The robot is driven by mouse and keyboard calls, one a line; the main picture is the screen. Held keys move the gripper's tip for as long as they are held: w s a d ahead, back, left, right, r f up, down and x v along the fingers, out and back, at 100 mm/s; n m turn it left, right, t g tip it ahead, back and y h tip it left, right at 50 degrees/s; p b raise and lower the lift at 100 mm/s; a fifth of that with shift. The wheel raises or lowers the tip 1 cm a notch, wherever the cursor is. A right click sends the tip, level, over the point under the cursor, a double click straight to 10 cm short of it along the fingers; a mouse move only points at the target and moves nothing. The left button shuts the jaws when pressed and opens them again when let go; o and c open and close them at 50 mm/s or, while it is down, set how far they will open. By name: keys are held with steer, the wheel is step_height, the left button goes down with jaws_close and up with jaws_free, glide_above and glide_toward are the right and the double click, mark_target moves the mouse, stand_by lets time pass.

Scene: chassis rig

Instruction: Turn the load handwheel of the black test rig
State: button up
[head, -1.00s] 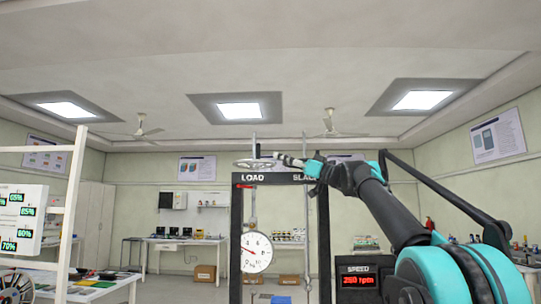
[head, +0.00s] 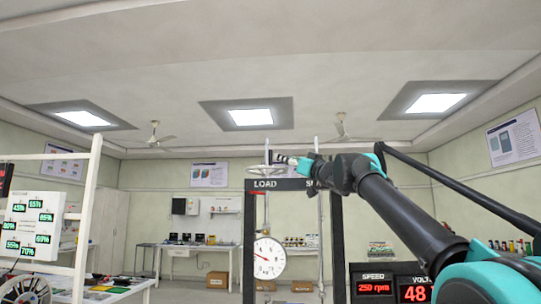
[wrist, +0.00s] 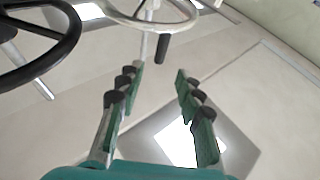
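The black test rig (head: 249,230) stands ahead in the head view, with LOAD lettered on the left of its crossbar. A pale metal handwheel sits above that lettering, small and partly hidden by my gripper (head: 284,159). In the wrist view the pale handwheel (wrist: 134,23) crosses the top, with a short dark grip (wrist: 162,48) hanging from its rim. My gripper (wrist: 160,82) is open and empty. Its fingertips lie just short of the grip, which shows between them with no visible contact. A black wheel (wrist: 68,42) is at upper left in the wrist view.
A round dial (head: 269,257) hangs inside the rig. A SPEED and VOLTS display (head: 391,286) stands to its right. A white frame (head: 88,215) with number panels stands at left. Benches line the back wall.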

mark_target(271, 166)
steer(key=x, duration=1)
jaws_close()
stand_by(0.4)
